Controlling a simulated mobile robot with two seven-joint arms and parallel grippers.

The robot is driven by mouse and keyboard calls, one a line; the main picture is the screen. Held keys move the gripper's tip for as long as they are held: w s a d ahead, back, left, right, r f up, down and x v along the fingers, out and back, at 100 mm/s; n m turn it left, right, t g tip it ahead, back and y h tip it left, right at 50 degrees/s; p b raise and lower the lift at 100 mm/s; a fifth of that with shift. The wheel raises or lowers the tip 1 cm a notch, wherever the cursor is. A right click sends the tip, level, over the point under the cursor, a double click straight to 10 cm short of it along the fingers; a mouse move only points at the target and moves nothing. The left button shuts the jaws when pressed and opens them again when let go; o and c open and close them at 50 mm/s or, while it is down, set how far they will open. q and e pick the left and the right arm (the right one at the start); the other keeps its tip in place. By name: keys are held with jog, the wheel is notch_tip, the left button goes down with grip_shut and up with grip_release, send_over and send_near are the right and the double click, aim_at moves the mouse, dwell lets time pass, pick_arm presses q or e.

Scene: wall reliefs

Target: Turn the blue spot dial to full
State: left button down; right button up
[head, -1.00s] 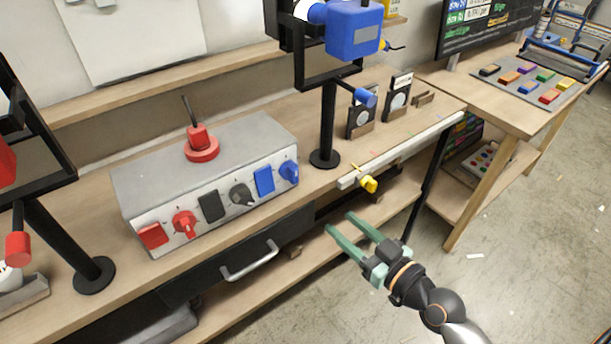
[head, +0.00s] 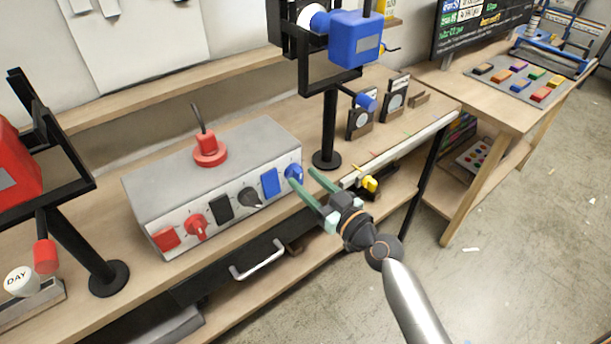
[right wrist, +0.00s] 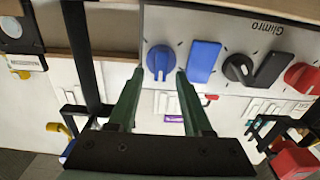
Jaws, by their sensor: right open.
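The blue dial (head: 294,173) is at the right end of the grey control box's front face, beside a blue rocker switch (head: 270,182). In the right wrist view the blue dial (right wrist: 160,60) is round with a raised grip bar. My right gripper (head: 301,177) is open and empty, with green fingers pointing at the dial. In the wrist view its fingertips (right wrist: 160,72) lie to either side of the dial's lower part; I cannot tell whether they touch it. The blue spot lamp (head: 355,38) hangs in a black frame above. My left gripper is out of view.
The grey control box (head: 225,150) also carries a red dial (head: 196,226), a black dial (head: 248,198) and a red-based lever (head: 209,149). A black stand (head: 328,130) rises right of the box.

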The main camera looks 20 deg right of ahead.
jog(key=shift+w+a, duration=0.2)
jog(key=shift+w, duration=0.2)
grip_shut()
dwell(0.4)
